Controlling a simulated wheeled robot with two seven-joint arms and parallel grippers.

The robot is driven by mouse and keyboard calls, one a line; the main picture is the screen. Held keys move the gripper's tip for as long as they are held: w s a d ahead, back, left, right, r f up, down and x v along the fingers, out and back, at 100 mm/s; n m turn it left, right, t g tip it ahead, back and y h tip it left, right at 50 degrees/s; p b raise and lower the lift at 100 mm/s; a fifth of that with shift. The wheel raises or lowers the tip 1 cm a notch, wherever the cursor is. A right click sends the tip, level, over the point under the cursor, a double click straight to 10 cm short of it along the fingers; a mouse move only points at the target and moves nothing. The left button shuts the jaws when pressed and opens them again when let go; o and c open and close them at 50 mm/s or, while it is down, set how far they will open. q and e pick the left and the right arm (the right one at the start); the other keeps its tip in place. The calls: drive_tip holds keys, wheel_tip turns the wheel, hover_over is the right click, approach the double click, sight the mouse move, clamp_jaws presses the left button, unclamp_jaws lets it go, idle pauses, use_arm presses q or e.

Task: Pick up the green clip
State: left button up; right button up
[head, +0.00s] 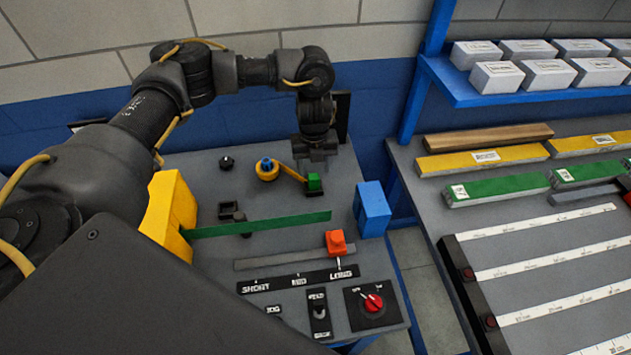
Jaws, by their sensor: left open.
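A small green block (314,182), which looks like the green clip, sits on a dark base on the grey panel, by the end of a yellow arm. The yellow arm runs to a yellow round part with a blue knob (266,165). My left gripper (318,154) is open, just above and slightly behind the green clip in the picture. It looks empty and points down; I cannot tell the exact gap to the clip. My right gripper is not in view.
A long green strip (260,224) runs from a yellow block (170,215). A blue block (371,210) stands at the panel's right edge. An orange slider knob (337,242) and a red rotary knob (373,302) are nearer. A rack with coloured bars (497,189) stands right.

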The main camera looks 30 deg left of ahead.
sight(313, 176)
use_arm(q)
drive_tip(key=shift+s+f, duration=0.55)
drive_tip(key=shift+f, duration=0.3)
drive_tip(key=f, duration=0.2)
drive_tip(key=shift+w+d+f, duration=0.1)
drive_tip(key=shift+w+f, duration=0.25)
drive_tip(key=shift+f, duration=0.05)
drive_tip(key=shift+s+r, duration=0.1)
drive_tip(key=shift+s, duration=0.1)
drive_tip(key=shift+c, duration=1.7)
drive_tip(key=c, duration=0.7)
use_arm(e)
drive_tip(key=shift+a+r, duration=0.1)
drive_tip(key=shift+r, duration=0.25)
